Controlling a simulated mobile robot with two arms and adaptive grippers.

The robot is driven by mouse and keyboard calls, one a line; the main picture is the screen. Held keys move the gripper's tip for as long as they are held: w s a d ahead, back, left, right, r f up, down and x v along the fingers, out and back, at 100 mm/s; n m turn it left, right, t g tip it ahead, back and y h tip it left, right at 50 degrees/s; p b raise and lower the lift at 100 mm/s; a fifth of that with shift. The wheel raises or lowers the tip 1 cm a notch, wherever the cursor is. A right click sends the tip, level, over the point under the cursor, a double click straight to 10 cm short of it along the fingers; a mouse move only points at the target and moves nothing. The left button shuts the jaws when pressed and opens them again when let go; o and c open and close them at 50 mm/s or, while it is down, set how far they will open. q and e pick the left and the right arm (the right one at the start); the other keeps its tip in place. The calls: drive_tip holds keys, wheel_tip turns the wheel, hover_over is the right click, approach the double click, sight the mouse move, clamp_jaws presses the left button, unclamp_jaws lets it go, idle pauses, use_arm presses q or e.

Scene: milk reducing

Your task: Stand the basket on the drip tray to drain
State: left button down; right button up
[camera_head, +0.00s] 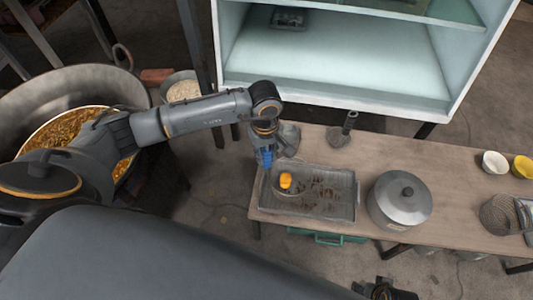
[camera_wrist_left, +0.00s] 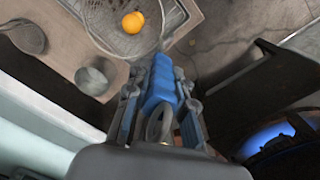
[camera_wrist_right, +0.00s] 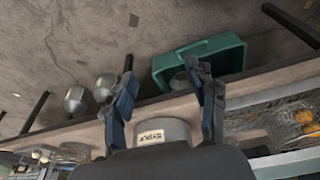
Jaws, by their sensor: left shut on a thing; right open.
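The drip tray (camera_head: 345,207) is a grey metal tray with brown spots at the left end of the table. My left gripper (camera_head: 265,148) is above its left end, shut on the blue handle of the basket (camera_head: 275,190). The handle also shows between its fingers in the left wrist view (camera_wrist_left: 160,85). The basket is round and holds orange pieces (camera_head: 286,181). It appears over the left part of the tray; I cannot tell if it touches it. My right gripper (camera_wrist_right: 165,95) is open and empty in the right wrist view, near the table's front edge.
A lidded pot (camera_head: 400,200) stands right of the tray, with a wire basket (camera_head: 498,215) farther right. A dark-handled tool (camera_head: 343,132) lies behind the tray. A big pan of food (camera_head: 60,130) is at left. A green crate (camera_wrist_right: 200,60) is below the table.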

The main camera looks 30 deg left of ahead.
drive_tip(key=shift+r, duration=0.15)
use_arm(q)
drive_tip(key=shift+f, duration=0.1)
use_arm(e)
drive_tip(key=shift+r, duration=0.25)
drive_tip(key=shift+w+r, duration=0.1)
use_arm(q)
drive_tip(key=c, duration=1.1)
unclamp_jaws()
drive_tip(key=shift+o, duration=0.2)
drive_tip(key=shift+f, duration=0.1)
use_arm(e)
drive_tip(key=shift+r, duration=0.3)
drive_tip(key=shift+d+f, duration=0.1)
drive_tip(key=shift+d, duration=0.05)
use_arm(q)
wheel_tip(320, 180, up, 12)
drive_tip(key=shift+s+a+r, duration=0.1)
